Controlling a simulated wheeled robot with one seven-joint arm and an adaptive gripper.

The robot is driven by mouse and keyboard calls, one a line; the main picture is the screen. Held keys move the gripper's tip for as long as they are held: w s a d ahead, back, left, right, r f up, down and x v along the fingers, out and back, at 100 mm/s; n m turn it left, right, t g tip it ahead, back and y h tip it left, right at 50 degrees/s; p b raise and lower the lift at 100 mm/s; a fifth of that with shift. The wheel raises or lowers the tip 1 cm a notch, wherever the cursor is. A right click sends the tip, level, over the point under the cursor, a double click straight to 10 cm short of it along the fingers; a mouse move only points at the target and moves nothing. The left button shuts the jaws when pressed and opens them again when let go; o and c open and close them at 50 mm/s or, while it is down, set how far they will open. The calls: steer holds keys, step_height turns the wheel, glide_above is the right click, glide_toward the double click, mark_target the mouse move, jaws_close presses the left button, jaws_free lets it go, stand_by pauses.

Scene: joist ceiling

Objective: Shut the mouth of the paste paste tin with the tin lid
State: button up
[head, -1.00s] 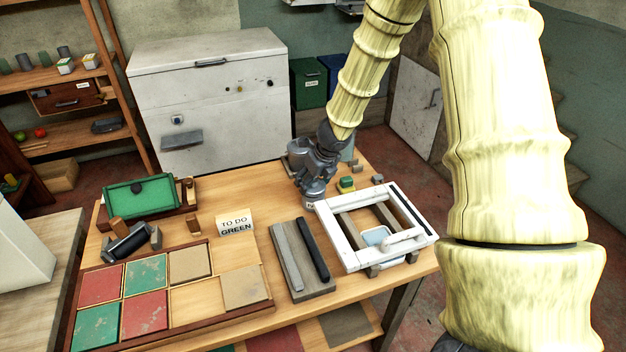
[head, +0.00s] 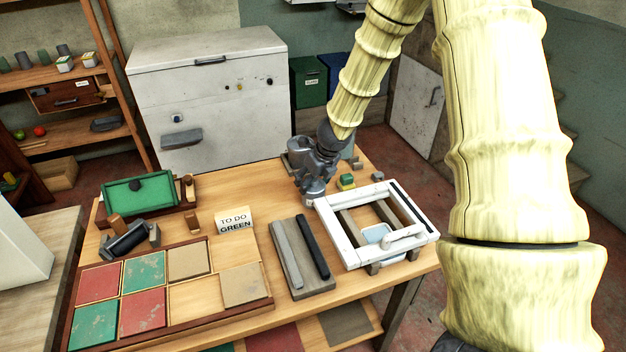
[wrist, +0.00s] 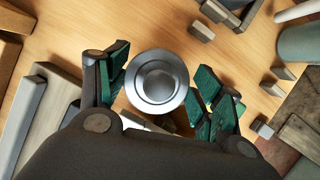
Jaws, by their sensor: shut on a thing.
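My gripper (head: 316,192) is low over the back middle of the bench, beside the white frame. In the wrist view, its green-padded fingers (wrist: 160,98) stand on both sides of a round, silvery metal disc with a raised ring, which looks like the tin lid (wrist: 158,80). The gripper is shut on it. The disc faces the wrist camera and hides what lies beneath. I cannot make out the paste tin now in the head view; the gripper covers that spot. I cannot tell whether the lid touches or sits on the tin.
The white wooden frame (head: 340,245) stands close to the right of the gripper. A grey board with two bars (head: 303,257) lies in front. A green tray (head: 142,196), a "TO DO GREEN" sign (head: 234,220) and a tile tray (head: 185,310) are to the left.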

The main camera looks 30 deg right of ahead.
steer(key=shift+f, duration=0.25)
steer(key=o, duration=1.2)
steer(key=shift+s+r, duration=0.15)
steer(key=shift+r, duration=0.1)
steer(key=w+p+v, duration=0.1)
steer(key=p+v, duration=0.3)
steer(key=v, duration=1.1)
steer(key=shift+w+r, duration=0.25)
steer(key=shift+r, duration=0.2)
